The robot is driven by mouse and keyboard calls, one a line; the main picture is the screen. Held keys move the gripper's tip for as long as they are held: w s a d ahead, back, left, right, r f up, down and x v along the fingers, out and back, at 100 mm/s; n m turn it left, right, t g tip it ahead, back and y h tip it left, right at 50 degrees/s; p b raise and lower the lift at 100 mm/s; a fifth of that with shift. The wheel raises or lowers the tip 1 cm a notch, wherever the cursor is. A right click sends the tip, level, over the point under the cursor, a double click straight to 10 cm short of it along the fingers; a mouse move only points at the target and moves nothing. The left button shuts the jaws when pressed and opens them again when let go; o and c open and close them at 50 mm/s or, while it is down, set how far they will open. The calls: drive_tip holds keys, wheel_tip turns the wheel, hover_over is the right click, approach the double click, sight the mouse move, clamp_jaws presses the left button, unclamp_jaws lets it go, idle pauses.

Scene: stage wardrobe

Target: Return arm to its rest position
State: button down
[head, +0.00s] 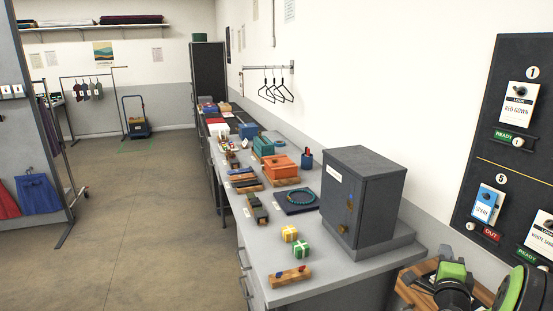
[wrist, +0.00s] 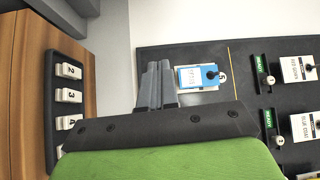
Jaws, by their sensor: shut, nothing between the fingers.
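My gripper (wrist: 158,84) shows in the wrist view with its grey fingers pressed together and nothing between them. Behind the fingers is the dark wall board (wrist: 160,56), and a blue tag card (wrist: 196,77) by the number 5 appears just right of the fingertips. I cannot tell how far the fingers are from the board. In the head view, green and black parts of my arm fill the bottom right corner, in front of the lower part of the board (head: 490,120). The fingertips cannot be made out there.
A wooden piece with a dark numbered strip (wrist: 65,97) is left of my gripper in the wrist view. In the head view, a grey cabinet (head: 370,190) stands on the long counter (head: 330,292), with gift boxes and a blue tray nearby.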

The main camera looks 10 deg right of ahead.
drive_tip(key=w+a+r+n+g+y, duration=0.15)
drive_tip(key=a+n+y, duration=0.45)
drive_tip(key=a, duration=0.6)
drive_tip(key=w+a+r+n+t+y, duration=0.1)
drive_tip(key=w+a+r+n+y, duration=0.2)
drive_tip(key=a+n, duration=0.7)
drive_tip(key=s+a+n+g+y, duration=0.2)
drive_tip(key=s+a+n+g, duration=0.15)
drive_tip(key=s+a, duration=0.7)
drive_tip(key=s+a+f+n+g, duration=0.1)
drive_tip(key=s+a+n+g, duration=0.1)
drive_tip(key=s, duration=0.6)
drive_tip(key=s+a+f+n+g, duration=0.1)
drive_tip(key=s+n+g, duration=0.1)
drive_tip(key=s, duration=0.7)
drive_tip(key=shift+s+a+f+g, duration=0.2)
drive_tip(key=shift+a+f+g, duration=0.2)
drive_tip(key=shift+g, duration=0.3)
drive_tip(key=shift+n, duration=0.25)
